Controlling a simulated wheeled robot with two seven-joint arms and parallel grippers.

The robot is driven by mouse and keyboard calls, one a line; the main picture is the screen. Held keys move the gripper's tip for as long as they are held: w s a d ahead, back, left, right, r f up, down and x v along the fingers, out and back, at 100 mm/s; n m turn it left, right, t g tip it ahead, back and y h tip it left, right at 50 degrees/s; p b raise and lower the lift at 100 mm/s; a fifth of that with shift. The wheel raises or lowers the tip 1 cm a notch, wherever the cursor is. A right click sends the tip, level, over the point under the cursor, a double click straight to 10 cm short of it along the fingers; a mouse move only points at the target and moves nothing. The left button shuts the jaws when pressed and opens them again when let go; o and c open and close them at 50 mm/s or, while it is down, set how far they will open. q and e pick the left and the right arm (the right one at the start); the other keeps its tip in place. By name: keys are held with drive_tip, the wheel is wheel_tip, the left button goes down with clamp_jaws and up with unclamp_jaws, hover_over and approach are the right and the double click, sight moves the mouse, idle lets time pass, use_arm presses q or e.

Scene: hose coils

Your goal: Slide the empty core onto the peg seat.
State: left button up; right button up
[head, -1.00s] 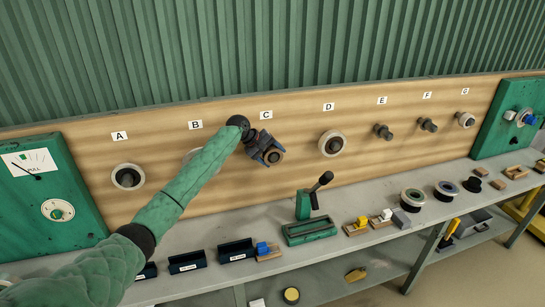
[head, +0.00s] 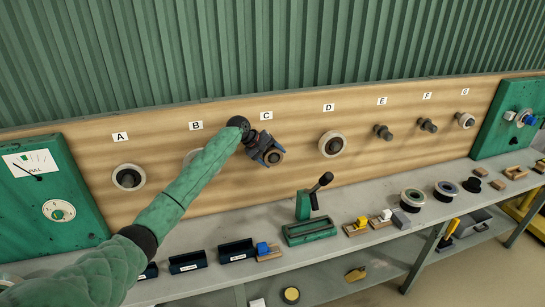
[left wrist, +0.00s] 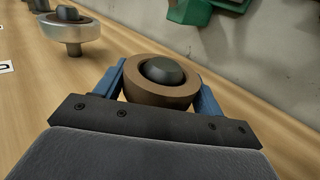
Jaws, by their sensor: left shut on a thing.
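The empty core is a brown ring (head: 275,158) at station C on the wooden board; it also shows in the left wrist view (left wrist: 160,98). My left gripper (head: 270,155) is shut on it, with one blue finger on each side of the ring. In the left wrist view, a dark round peg (left wrist: 161,70) shows inside the core's hole, so the core appears to be around the peg. The peg's base and the core's seated depth are hidden. My right gripper is not in view.
Pegs A (head: 128,177) and D (head: 332,144) carry pale rings; E (head: 383,131) and F (head: 428,125) look bare. My left arm partly covers B. Below, the grey bench (head: 375,187) holds a green lever press (head: 308,212), dark bins (head: 187,262) and coils (head: 412,200).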

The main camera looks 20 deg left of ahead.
use_arm(q)
drive_tip(key=shift+w+a, duration=0.1)
drive_tip(key=shift+w, duration=0.05)
drive_tip(key=shift+w+a+b, duration=0.4)
drive_tip(key=shift+w+a, duration=0.2)
drive_tip(key=shift+w, duration=0.3)
drive_tip(key=o, duration=1.8)
drive_tip(key=shift+c, duration=0.2)
drive_tip(key=c, duration=0.8)
drive_tip(key=shift+s+a+r, duration=0.15)
drive_tip(key=shift+r, duration=0.1)
